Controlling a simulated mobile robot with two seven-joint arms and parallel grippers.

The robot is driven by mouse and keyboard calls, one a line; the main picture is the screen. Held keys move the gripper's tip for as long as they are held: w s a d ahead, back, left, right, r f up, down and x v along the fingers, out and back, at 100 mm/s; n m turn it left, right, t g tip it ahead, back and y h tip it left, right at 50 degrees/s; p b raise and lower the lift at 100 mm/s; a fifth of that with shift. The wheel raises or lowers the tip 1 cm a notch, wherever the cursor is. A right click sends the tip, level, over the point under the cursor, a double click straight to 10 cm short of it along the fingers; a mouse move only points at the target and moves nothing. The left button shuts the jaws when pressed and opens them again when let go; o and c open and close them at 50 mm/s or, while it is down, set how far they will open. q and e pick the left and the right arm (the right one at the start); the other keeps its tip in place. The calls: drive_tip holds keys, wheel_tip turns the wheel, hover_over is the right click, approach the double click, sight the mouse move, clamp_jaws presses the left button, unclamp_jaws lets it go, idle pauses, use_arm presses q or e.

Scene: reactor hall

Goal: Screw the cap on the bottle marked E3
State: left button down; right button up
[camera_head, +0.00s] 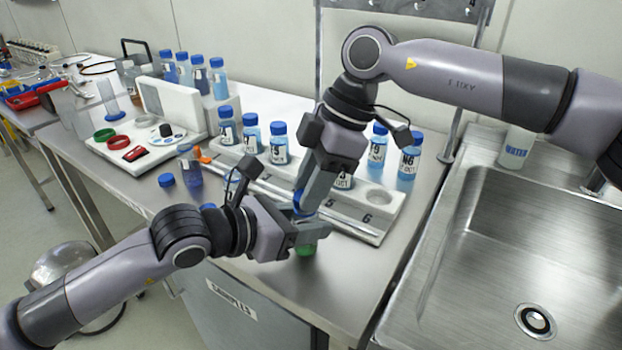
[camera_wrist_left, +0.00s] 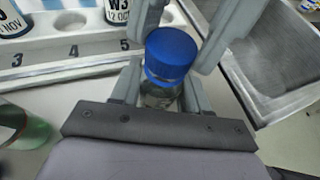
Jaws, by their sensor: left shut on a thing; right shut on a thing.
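A bottle (camera_wrist_left: 160,97) with a blue cap (camera_wrist_left: 171,53) on top stands between the jaws of my left gripper (camera_wrist_left: 158,92). My left gripper is shut on the bottle, and it also shows in the head view (camera_head: 291,226). My right gripper (camera_head: 301,200) comes down from above and is shut on the blue cap, with a finger on either side of it in the left wrist view. The cap sits at the bottle's mouth; I cannot tell how tightly. The bottle's label is hidden, so E3 cannot be read.
A white rack (camera_head: 398,208) behind the grippers holds several blue-capped bottles; its slot at 6 is empty. A green object (camera_head: 306,248) is close below my left gripper. A loose blue cap (camera_head: 166,180) lies left. A sink (camera_head: 480,240) is at the right.

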drive_tip(key=shift+f, duration=0.15)
drive_tip(key=shift+m+t, duration=0.4)
drive_tip(key=shift+m, duration=0.6)
drive_tip(key=m, duration=0.1)
drive_tip(key=m+t, duration=0.1)
drive_tip(key=m, duration=0.1)
drive_tip(key=shift+s+a, duration=0.15)
drive_tip(key=shift+s, duration=0.15)
drive_tip(key=shift+m+t, duration=0.3)
drive_tip(key=shift+m, duration=0.5)
drive_tip(key=o, duration=1)
drive_tip(key=shift+r, duration=2.25)
